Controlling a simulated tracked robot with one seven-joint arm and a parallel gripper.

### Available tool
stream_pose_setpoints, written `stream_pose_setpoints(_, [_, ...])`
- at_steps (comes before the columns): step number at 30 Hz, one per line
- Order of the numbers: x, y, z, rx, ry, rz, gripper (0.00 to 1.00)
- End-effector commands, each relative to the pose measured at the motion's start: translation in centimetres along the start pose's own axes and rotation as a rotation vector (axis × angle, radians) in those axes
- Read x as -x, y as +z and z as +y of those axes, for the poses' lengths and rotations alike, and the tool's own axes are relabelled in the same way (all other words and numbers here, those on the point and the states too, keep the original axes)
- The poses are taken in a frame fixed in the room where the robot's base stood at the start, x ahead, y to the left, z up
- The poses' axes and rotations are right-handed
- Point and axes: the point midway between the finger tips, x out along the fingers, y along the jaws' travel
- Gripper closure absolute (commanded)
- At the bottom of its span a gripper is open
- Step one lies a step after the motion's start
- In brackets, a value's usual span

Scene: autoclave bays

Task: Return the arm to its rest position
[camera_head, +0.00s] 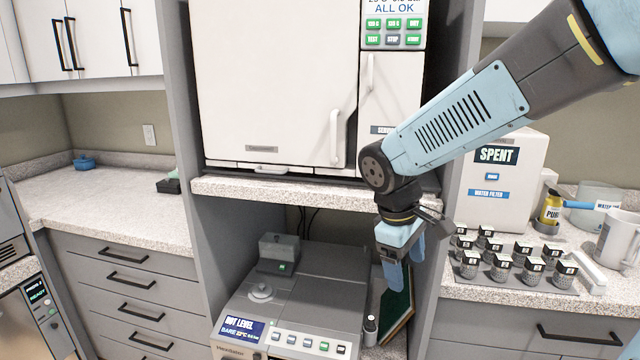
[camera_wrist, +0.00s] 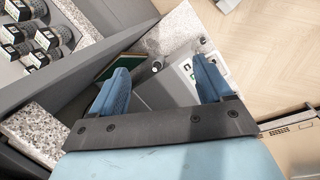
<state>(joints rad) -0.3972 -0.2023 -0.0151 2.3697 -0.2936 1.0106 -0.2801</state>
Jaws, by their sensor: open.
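My arm reaches in from the upper right of the head view and bends down at the wrist. My gripper (camera_head: 393,277) hangs in front of the shelf opening, to the right of the grey bench machine. In the wrist view my gripper (camera_wrist: 158,85) shows two blue fingers spread wide apart, with nothing between them. The floor and the machine's panel lie below and beyond the fingers. The gripper appears to touch nothing, though its exact distance from the machine and the green board (camera_head: 397,305) is hard to tell.
A white autoclave (camera_head: 275,75) sits on the shelf above the grey machine (camera_head: 310,285) labelled "NOT LEVEL". On the right counter stand a box marked "SPENT" (camera_head: 500,205), several small black-capped jars (camera_head: 502,268) and a white jug (camera_head: 618,240). The left counter (camera_head: 100,205) is mostly clear.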

Motion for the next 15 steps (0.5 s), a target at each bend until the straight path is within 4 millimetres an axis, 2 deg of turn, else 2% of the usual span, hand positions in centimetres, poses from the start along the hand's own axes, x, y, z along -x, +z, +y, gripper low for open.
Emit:
stream_pose_setpoints(1, [0.7,1.1,0.4,-0.062,-0.002,0.033,0.21])
stream_pose_setpoints(6, [2.6,4.1,0.9,-0.258,-0.018,0.135,0.21])
stream_pose_setpoints(15, [5.7,9.1,1.0,-0.595,-0.035,0.322,0.21])
